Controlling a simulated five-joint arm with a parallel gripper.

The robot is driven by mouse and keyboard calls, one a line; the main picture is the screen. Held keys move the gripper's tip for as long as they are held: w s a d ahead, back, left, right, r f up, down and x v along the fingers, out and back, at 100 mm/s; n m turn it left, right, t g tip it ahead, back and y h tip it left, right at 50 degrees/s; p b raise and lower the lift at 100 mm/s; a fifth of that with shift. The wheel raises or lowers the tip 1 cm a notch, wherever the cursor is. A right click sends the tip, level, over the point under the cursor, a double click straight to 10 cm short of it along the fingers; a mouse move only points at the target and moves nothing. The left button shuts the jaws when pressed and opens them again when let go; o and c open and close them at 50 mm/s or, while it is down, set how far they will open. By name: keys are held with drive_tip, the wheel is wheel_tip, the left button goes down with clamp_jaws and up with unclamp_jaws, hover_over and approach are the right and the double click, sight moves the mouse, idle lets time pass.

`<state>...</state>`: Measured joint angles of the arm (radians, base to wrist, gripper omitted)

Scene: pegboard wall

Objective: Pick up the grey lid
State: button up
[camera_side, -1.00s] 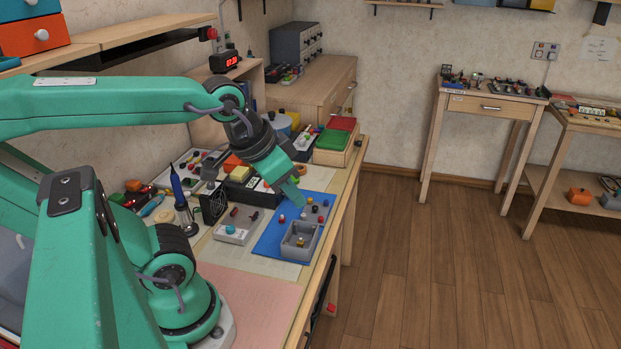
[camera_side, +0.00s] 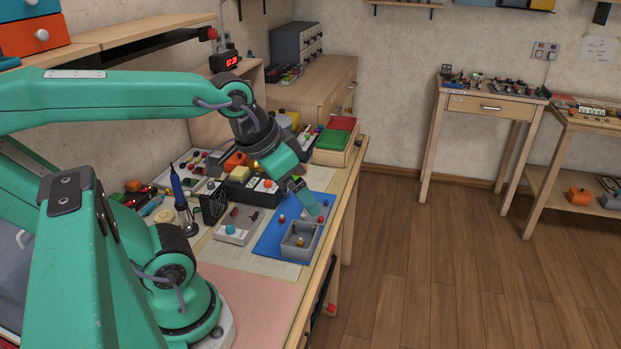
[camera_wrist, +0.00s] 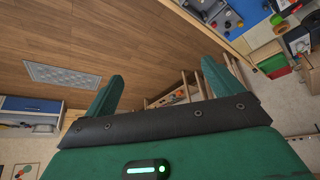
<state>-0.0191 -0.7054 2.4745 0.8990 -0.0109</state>
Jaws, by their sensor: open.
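A grey square box-like piece (camera_side: 299,241) with a small yellowish knob or part inside its rim sits on the blue mat (camera_side: 268,243) near the bench's front edge. I cannot tell whether this is the grey lid or an open box; no other clear grey lid shows. My gripper (camera_side: 312,206) is above the mat's right part, behind the grey piece and apart from it. In the wrist view its green fingers (camera_wrist: 165,85) are spread with nothing between them. The blue mat shows there at the top right (camera_wrist: 232,17).
A light grey box with a teal knob (camera_side: 232,233) stands left of the mat. A black fan (camera_side: 214,205) and a blue-handled tool (camera_side: 178,187) are farther left. The pink sheet (camera_side: 262,305) in front is clear.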

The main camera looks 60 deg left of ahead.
drive_tip(key=w+a+f+n+g, duration=0.4)
drive_tip(key=w+a+f+n, duration=0.3)
drive_tip(key=w+a, duration=0.7)
drive_tip(key=shift+n+g, duration=0.7)
drive_tip(key=a+f, duration=0.2)
drive_tip(key=f, duration=0.1)
drive_tip(key=w+a+f, duration=0.1)
drive_tip(key=a+f, duration=0.1)
drive_tip(key=f, duration=0.1)
drive_tip(key=w+a+f, duration=0.1)
drive_tip(key=a+f, duration=0.1)
drive_tip(key=a, duration=0.1)
drive_tip(key=shift+w+f, duration=0.2)
drive_tip(key=shift+f, duration=0.2)
drive_tip(key=shift+a+f, duration=0.25)
drive_tip(key=shift+f, duration=0.1)
drive_tip(key=shift+f, duration=1.3)
drive_tip(key=shift+f, duration=0.1)
drive_tip(key=shift+f, duration=2.5)
